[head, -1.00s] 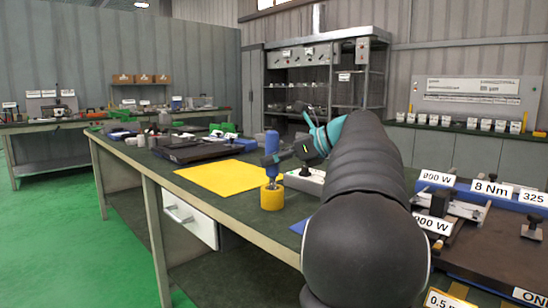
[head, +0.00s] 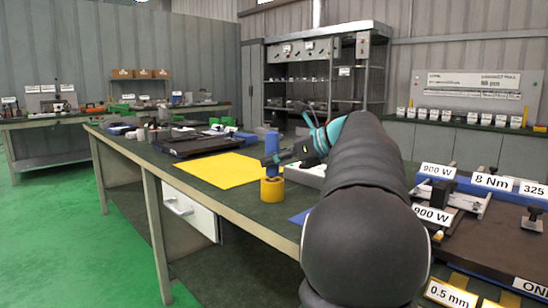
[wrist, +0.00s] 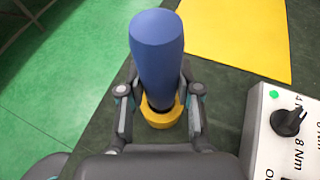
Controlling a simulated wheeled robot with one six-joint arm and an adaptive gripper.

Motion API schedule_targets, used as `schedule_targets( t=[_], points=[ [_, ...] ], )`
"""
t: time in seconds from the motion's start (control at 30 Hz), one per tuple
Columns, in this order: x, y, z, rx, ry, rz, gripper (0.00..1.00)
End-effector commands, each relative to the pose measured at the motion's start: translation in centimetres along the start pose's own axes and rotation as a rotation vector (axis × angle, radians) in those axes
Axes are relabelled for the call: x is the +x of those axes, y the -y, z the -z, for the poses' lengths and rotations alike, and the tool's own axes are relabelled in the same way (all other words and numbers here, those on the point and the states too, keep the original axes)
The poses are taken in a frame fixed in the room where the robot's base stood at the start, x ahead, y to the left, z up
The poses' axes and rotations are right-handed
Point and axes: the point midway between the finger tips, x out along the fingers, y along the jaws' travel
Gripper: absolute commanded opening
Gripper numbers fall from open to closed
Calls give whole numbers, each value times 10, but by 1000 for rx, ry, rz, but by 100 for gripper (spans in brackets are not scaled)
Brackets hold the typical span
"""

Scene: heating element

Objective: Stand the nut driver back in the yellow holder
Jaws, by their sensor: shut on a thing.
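The nut driver (head: 272,142) has a thick blue handle and stands upright in my gripper. My gripper (head: 273,159) is shut on it just below the handle. In the wrist view the blue handle (wrist: 157,48) rises between the two fingers (wrist: 160,100). The yellow holder (head: 272,190) is a short round cup on the bench, directly under the driver. In the wrist view the holder (wrist: 160,118) shows below the handle. The driver's lower end appears to be inside the holder's opening; how deep it sits is hidden.
A yellow sheet (head: 210,170) lies left of the holder on the dark green bench. A white box with a black knob (wrist: 270,130) stands close on the right. The bench's front edge (head: 235,225) is near the holder. A heating fixture (head: 490,235) is at the right.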

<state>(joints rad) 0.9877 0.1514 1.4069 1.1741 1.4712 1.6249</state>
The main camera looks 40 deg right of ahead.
Motion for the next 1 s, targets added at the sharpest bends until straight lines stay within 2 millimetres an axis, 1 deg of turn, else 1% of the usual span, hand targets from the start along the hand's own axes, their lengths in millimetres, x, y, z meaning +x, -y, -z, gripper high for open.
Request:
schedule_targets(
  t=[0.3, 0.33, 0.43, 0.47, 0.77, 0.87, 1.0],
  points=[
    [2, 0, 5, -1, 1, 1, 0],
    [2, 0, 5, -1, 1, 1, 36],
    [2, 0, 5, -1, 1, 1, 61],
    [2, 0, 5, -1, 1, 1, 62],
    [2, 0, 6, 1, -1, 0, 62],
    [-4, 0, 6, 1, 0, 1, 62],
    [-24, 1, 6, 1, 0, 3, 62]
  ],
)
